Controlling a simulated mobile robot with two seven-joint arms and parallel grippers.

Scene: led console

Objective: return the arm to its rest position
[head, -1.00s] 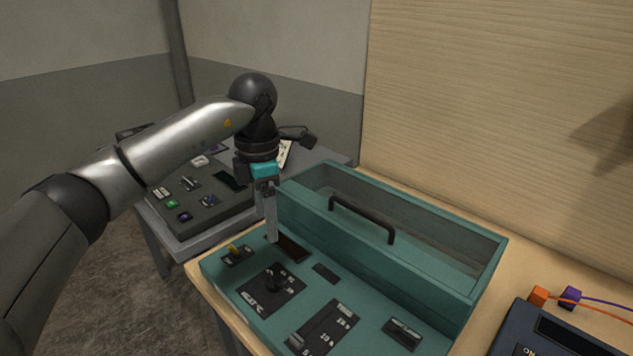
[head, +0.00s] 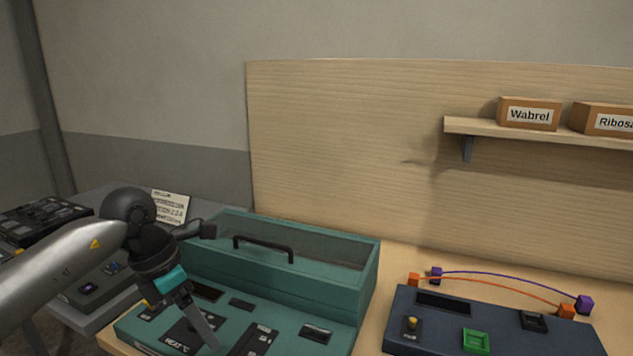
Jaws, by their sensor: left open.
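My left arm comes in from the left, and its gripper (head: 203,335) points down over the front panel of the teal console (head: 345,285). The gripper is open, with nothing seen between its fingers. It hides part of the panel's switches and labels; I cannot tell whether the fingertips touch the panel. The console has a lidded box at its back with a dark handle (head: 263,246). My right gripper is not in view.
A dark blue console (head: 505,335) with a green button (head: 476,341) and orange and purple cables stands at the right. A grey side table (head: 95,318) with devices is at the left. A shelf (head: 480,127) with labelled boxes hangs on the wooden backboard (head: 340,150).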

